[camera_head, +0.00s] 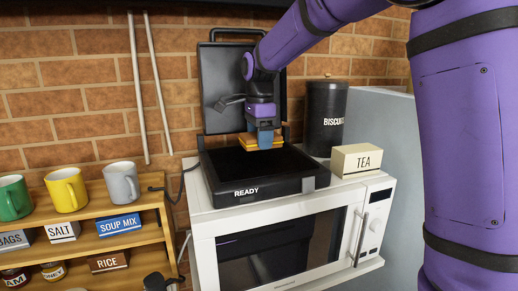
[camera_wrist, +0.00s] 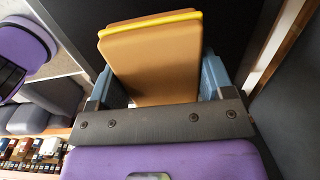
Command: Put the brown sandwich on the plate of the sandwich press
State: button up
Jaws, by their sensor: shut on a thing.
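The brown sandwich (camera_wrist: 150,62), with a yellow layer along its edge, is held between the two blue fingers of my gripper (camera_wrist: 165,85) in the wrist view. In the head view my gripper (camera_head: 266,139) points down, with the sandwich (camera_head: 249,142) partly hidden behind it. The sandwich press (camera_head: 259,186) is black, stands open with its lid (camera_head: 222,85) upright at the back, and reads READY on its front. My gripper and the sandwich appear over the rear part of its dark plate (camera_head: 235,165); the gap to the plate is hard to judge.
The press stands on a white microwave (camera_head: 205,225). A black biscuit canister (camera_head: 325,115) and a TEA box (camera_head: 357,160) stand just right of the press. A wooden shelf (camera_head: 95,195) with green, yellow and grey mugs is at the left.

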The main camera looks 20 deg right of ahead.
jog(key=shift+s+a+f, duration=0.1)
jog(key=shift+f, duration=1.5)
jog(key=shift+f, duration=0.15)
jog(key=o, duration=0.7)
jog(key=shift+o, duration=0.2)
notch_tip(320, 180, up, 12)
jog(key=shift+r, duration=0.1)
jog(key=shift+s+d+r, duration=0.15)
jog(key=shift+s+d, duration=0.05)
jog(key=shift+s, duration=0.2)
jog(key=s+d+n+t, duration=0.4)
jog(key=s+n, duration=0.5)
jog(key=s, duration=0.8)
jog(key=s+d+f+n, duration=0.1)
jog(key=s+f+n, duration=0.3)
jog(key=s, duration=0.3)
jog(key=s+d+f+n+t, duration=0.1)
jog(key=s+f+n, duration=0.3)
jog(key=s, duration=0.3)
jog(key=shift+d+n, duration=0.25)
jog(key=shift+n, duration=0.25)
